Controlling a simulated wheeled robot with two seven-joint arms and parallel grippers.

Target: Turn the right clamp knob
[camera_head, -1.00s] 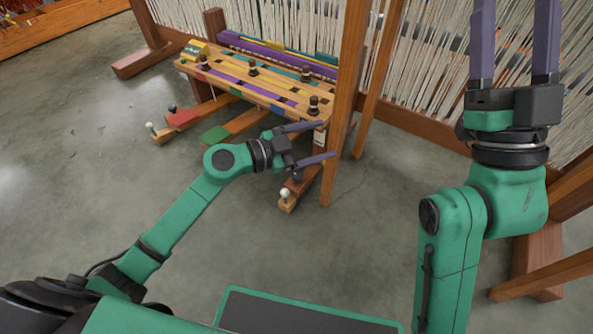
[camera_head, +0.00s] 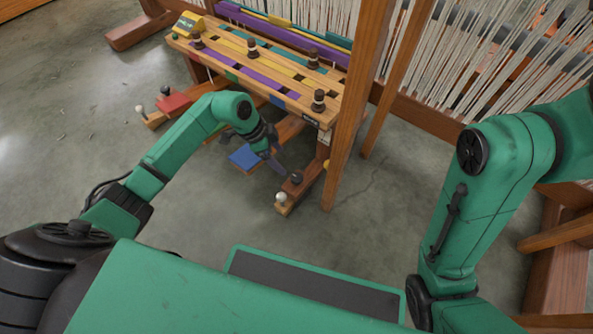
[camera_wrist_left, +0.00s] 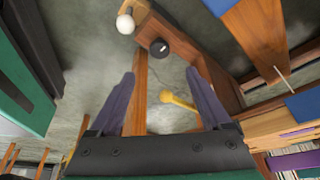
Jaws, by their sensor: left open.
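A black round knob (camera_head: 297,177) sits on a low wooden bar at the loom's lower right, beside a white ball (camera_head: 281,198). In the left wrist view the black knob (camera_wrist_left: 159,47) lies ahead of the fingertips, with the white ball (camera_wrist_left: 125,24) to its upper left. My left gripper (camera_head: 277,164) is left of the black knob in the head view, its fingers pointing down and right. In the wrist view its two purple fingers (camera_wrist_left: 160,75) are apart with nothing held; the knob shows beyond them. My right gripper is out of view.
The wooden top board (camera_head: 262,75) carries several dark knobs above my left forearm. A wooden post (camera_head: 350,105) stands right of the black knob. A blue pedal (camera_head: 243,158) lies behind my left gripper. The grey floor (camera_head: 235,218) in front is clear.

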